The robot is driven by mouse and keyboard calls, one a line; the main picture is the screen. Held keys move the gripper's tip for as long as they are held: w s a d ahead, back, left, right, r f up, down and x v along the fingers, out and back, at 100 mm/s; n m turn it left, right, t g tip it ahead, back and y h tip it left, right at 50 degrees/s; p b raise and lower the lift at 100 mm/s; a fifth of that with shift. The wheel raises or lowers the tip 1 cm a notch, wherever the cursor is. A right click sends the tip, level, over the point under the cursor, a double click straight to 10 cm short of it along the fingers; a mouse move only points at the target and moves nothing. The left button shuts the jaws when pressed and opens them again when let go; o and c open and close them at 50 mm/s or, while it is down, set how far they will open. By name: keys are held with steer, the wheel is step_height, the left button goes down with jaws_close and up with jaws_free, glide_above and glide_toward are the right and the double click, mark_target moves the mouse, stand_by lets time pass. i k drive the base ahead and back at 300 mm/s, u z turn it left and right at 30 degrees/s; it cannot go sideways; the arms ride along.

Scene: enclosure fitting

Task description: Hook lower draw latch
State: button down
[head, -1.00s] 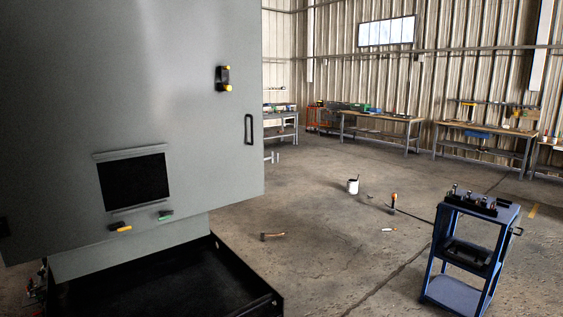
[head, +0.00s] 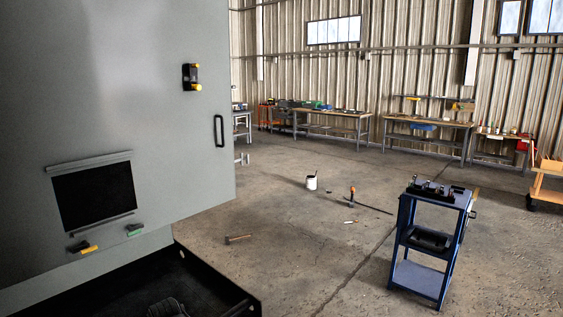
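A large grey enclosure (head: 150,120) fills the left of the head view. A black fitting with two yellow ends (head: 192,77) sits high on its face, and a black pull handle (head: 219,131) is near its right edge. A small pale metal fitting (head: 242,158) sticks out past that edge. A yellow-ended piece (head: 88,248) and a green-ended piece (head: 135,230) sit below a dark framed window (head: 93,196). I cannot tell which fitting is the lower draw latch, or whether it is hooked. My gripper is not in view.
A black tray-like base (head: 212,278) lies under the enclosure; a dark shape in it is unclear. A blue cart (head: 406,232) holding tools stands right. Workbenches line the back wall.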

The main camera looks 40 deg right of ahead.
mark_target(241, 160)
steer(key=z, duration=0.25)
steer(key=i, duration=1.05)
steer(key=u, duration=0.05)
